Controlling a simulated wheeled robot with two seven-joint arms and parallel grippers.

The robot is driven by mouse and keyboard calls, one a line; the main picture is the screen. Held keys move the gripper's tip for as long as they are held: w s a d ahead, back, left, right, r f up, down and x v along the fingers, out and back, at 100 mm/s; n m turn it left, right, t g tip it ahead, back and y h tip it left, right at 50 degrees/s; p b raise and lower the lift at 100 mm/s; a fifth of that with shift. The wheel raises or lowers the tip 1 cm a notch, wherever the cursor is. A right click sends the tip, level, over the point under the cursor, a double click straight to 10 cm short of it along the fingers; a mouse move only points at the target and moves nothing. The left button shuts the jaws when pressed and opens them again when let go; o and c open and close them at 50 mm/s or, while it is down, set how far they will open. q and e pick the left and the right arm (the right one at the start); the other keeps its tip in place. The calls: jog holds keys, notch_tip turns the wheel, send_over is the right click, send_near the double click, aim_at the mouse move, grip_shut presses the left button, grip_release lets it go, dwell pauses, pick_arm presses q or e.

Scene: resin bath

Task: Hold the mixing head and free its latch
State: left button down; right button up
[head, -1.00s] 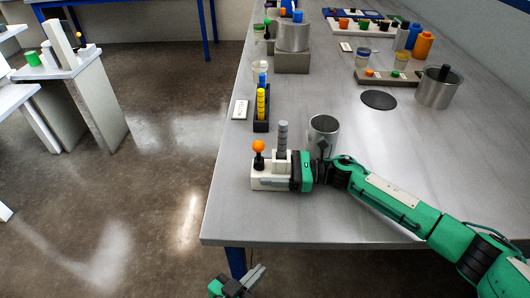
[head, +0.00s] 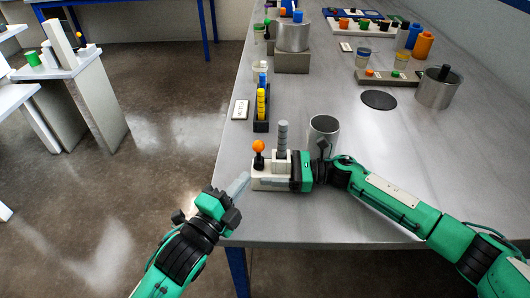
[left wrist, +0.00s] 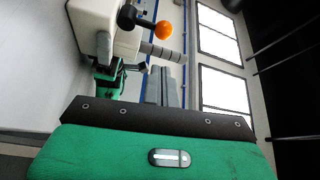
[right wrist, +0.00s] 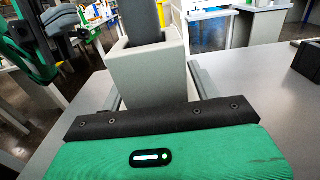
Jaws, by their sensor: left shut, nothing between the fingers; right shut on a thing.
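The mixing head is a white block (head: 262,176) at the table's near left edge. A grey ribbed post (head: 283,138) stands up from it. Its latch, a black lever with an orange ball (head: 258,146), stands upright on its left end. My right gripper (head: 278,178) is shut on the block from the right; in the right wrist view its fingers flank the white body (right wrist: 150,72). My left gripper (head: 240,184) is shut and empty, its fingertips just left of the block. In the left wrist view the orange ball (left wrist: 164,30) is beyond the closed fingers (left wrist: 165,86), apart from them.
A metal cup (head: 323,130) stands close behind my right gripper. A black rack with yellow pieces (head: 261,105) and a small white card (head: 240,110) lie farther back. A metal pot (head: 438,88) and a dark disc (head: 379,100) are at the right. The front tabletop is mostly clear.

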aim_at(254, 146)
dwell(0.3)
pick_arm(q)
jog(key=x, duration=1)
jog(key=shift+a+r+n+t, duration=0.1)
jog(key=shift+a+n+t, duration=0.35)
jog(key=shift+n, duration=0.25)
jog(key=shift+a+n+t, duration=0.75)
jog(key=shift+a+n, duration=0.2)
jog(key=shift+n, duration=0.65)
pick_arm(e)
jog(key=shift+r, duration=0.1)
pick_arm(q)
jog(key=shift+a, duration=0.5)
jog(key=shift+a+f+n+t+y, duration=0.25)
jog(key=shift+a+f+n, duration=0.2)
jog(key=shift+a, duration=0.15)
jog(key=shift+a+f+n+t+y, duration=0.15)
jog(key=shift+a+f+n+t, duration=0.1)
jog(key=shift+a+f+n, duration=0.25)
jog(key=shift+a, duration=0.15)
